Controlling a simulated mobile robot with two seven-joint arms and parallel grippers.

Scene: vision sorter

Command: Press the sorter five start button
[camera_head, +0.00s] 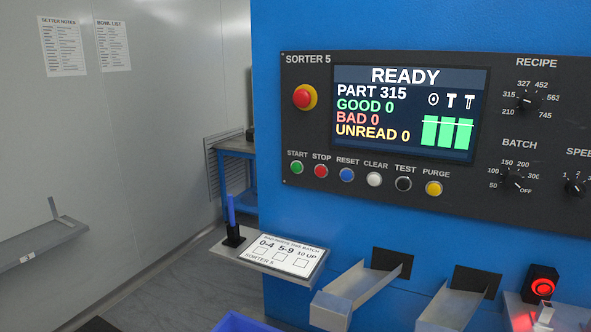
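The black control panel (300,135) of Sorter 5 is on the front of a blue machine. The green start button (297,167) is at the left end of a button row, under the label START. To its right are the red stop (321,171), blue reset (347,175), white clear (374,179), black test (403,184) and yellow purge (433,188) buttons. The screen (404,113) reads READY, PART 315, GOOD 0, BAD 0, UNREAD 0. Neither of my grippers shows in the head view.
A red emergency knob (303,97) on yellow sits above the start button. Recipe (527,101) and batch (515,179) dials are at right. Below, a shelf (240,258) holds a card and pen, and two metal chutes (350,298) stick out. A red-lit device (541,286) is lower right.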

